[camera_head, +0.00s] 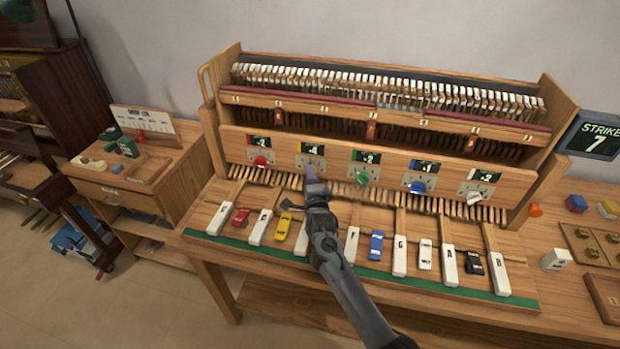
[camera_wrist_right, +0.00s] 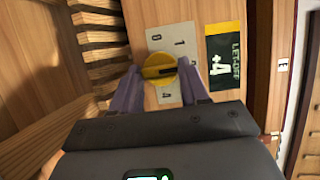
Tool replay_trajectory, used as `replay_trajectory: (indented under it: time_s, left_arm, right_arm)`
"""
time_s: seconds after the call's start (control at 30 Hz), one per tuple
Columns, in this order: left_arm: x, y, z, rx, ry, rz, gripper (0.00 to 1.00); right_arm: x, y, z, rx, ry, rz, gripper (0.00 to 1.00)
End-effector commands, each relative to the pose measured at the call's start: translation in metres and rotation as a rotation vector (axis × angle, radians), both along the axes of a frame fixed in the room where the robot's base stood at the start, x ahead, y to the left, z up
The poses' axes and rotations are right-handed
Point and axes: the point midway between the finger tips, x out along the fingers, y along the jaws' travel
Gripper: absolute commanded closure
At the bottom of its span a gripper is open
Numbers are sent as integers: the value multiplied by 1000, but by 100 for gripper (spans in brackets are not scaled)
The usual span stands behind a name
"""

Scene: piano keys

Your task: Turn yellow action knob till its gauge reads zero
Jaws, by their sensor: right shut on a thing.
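The yellow knob (camera_wrist_right: 160,69) is round, with a dark slot across its face. It sits on a pale dial plate (camera_wrist_right: 172,42) with printed numbers. My right gripper (camera_wrist_right: 160,82) has its two purple fingers on either side of the knob and is shut on it. Its gauge (camera_wrist_right: 222,64) is a dark panel with LET-OFF and what looks like +4. In the head view the gauge (camera_head: 312,149) sits just above my right gripper (camera_head: 312,176), which hides the knob. My left gripper is not in view.
Red (camera_head: 260,161), green (camera_head: 362,179), blue (camera_head: 418,187) and white (camera_head: 475,196) knobs line the same wooden panel (camera_head: 335,160). A STRIKE 7 screen (camera_head: 597,139) hangs at the right.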

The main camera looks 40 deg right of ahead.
Motion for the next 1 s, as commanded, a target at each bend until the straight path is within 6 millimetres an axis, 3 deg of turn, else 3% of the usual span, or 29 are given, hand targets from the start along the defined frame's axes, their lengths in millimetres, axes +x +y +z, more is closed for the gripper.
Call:
replay_trajectory:
  time_s: [0.37,1.0]
  left_arm:
    - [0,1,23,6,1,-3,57]
    - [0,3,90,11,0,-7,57]
  right_arm:
    - [0,0,6,-76,103,0,86]
    - [2,2,11,-428,563,2,86]
